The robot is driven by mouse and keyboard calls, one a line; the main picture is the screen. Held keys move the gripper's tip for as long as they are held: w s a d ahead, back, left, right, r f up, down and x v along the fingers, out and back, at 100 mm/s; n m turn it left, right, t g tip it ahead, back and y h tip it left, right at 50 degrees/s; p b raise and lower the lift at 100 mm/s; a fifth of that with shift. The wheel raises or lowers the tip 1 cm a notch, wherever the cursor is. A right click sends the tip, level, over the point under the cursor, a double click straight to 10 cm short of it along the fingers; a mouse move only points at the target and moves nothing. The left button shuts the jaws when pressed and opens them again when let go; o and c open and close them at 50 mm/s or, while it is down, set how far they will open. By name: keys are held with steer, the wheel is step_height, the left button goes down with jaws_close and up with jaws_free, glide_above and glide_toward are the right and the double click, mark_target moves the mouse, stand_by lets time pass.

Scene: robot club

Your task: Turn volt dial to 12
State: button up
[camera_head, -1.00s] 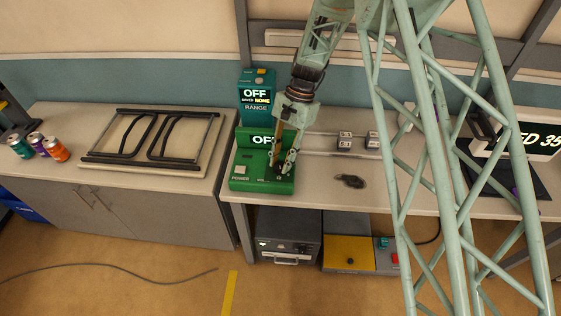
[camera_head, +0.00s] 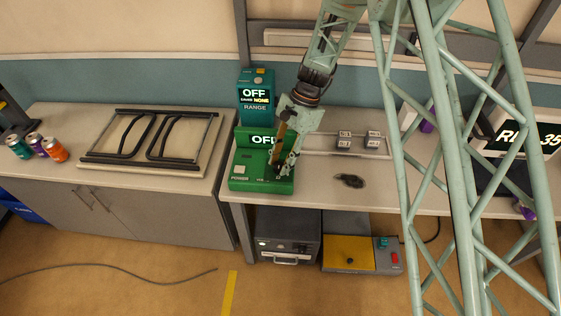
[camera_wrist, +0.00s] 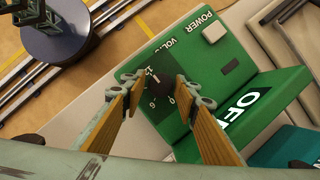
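The green power unit (camera_head: 244,178) stands on the bench. Its screen (camera_head: 263,140) reads OFF. The wrist view shows its front panel with a pale POWER button (camera_wrist: 214,32) and the black volt dial (camera_wrist: 157,82), with figures around it, a 6 among them. The dial's pointer setting is not clear. My gripper (camera_wrist: 160,80) is at the dial, one wooden-looking finger on each side of it. I cannot tell whether the fingers touch it. In the head view my gripper (camera_head: 277,170) leans down over the unit's front right and hides the dial.
A teal range box (camera_head: 256,110) reading OFF stands just behind the unit. Small grey blocks (camera_head: 345,140) in a tray and a dark object (camera_head: 350,181) lie to the right. The bench's front strip is clear. A black-framed panel (camera_head: 150,140) lies on the left cabinet.

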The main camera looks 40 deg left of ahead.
steer(key=shift+o, duration=1)
steer(key=shift+w+r, duration=0.15)
steer(key=shift+r, duration=0.05)
steer(key=shift+r, duration=0.15)
steer(key=v, duration=1.1)
steer(key=shift+r, duration=0.2)
